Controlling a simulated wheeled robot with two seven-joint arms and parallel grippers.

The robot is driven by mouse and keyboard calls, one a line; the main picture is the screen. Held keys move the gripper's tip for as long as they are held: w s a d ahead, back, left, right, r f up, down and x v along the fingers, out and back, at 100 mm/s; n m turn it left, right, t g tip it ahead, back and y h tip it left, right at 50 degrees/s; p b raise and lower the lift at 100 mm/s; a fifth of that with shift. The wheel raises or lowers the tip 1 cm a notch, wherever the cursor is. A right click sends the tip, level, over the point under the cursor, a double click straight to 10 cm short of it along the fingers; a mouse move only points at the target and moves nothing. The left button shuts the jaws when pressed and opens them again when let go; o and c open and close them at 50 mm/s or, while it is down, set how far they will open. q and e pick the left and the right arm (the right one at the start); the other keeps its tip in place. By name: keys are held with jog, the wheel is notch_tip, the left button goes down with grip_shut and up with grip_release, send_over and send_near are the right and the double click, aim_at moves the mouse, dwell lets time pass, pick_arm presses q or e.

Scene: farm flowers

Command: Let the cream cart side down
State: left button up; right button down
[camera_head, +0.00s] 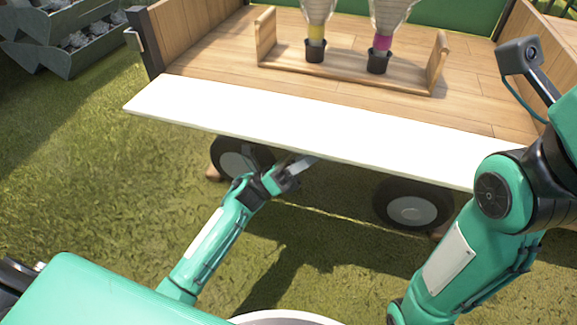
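The cream cart side (330,128) is a long pale board along the near edge of the wooden cart bed (220,60). It lies folded outward, close to level, with its broad face up. My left gripper (304,163) is at the board's near lower edge, around the middle of its length and above the grass. Its fingertips are at or just under that edge; I cannot tell whether they touch it or how far apart they are. My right arm stands at the right, in front of the board's right end. My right gripper does not show.
Two dark cart wheels (412,205) are below the board. Grey planters (70,40) stand at the back left. Open grass (80,180) lies left of the cart.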

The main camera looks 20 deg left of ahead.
pick_arm(q)
jog(key=p+v, duration=0.3)
jog(key=v, duration=0.9)
jog(key=shift+a+f, duration=0.25)
jog(key=shift+s, duration=0.1)
